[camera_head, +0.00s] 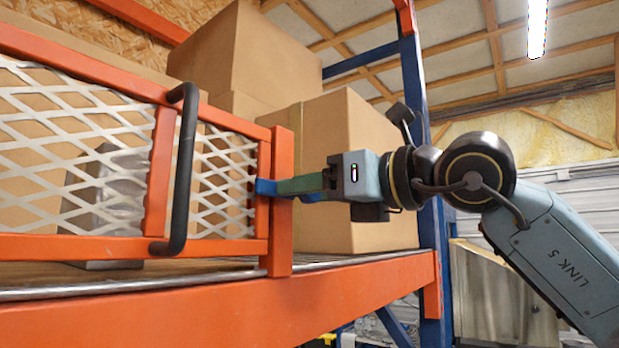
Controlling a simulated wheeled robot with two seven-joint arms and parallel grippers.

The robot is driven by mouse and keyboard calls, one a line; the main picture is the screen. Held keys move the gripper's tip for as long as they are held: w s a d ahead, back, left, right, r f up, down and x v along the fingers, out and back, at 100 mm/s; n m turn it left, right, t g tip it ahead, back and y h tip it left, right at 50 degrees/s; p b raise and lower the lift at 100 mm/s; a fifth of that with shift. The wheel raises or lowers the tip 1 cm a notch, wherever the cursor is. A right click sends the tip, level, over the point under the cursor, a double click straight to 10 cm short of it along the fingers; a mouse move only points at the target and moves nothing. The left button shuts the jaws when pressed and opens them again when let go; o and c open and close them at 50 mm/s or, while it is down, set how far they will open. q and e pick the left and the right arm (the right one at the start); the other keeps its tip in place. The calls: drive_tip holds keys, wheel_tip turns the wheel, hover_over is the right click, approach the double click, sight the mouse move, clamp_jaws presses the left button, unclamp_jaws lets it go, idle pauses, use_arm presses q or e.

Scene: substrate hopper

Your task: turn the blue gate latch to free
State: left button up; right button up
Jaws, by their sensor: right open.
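The blue gate latch (265,187) sits at the right end of the orange gate (155,244), against the orange post (280,222). It appears to lie roughly level, and its right part is partly hidden by my right gripper. My right gripper (287,188) comes in from the right and is open, with its fingertips at the latch. I cannot tell whether they touch it or are around it. The gate has white mesh and a black handle (178,190). My left gripper is not in view.
Large cardboard boxes (345,150) stand behind the gate and post. A grey metallic object (110,185) is behind the mesh. An orange shelf beam (215,305) runs below the gate, and a blue rack upright (412,75) stands behind my right arm.

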drive_tip(key=shift+w+a, duration=0.2)
drive_tip(key=shift+a, duration=0.1)
drive_tip(key=shift+c, duration=0.4)
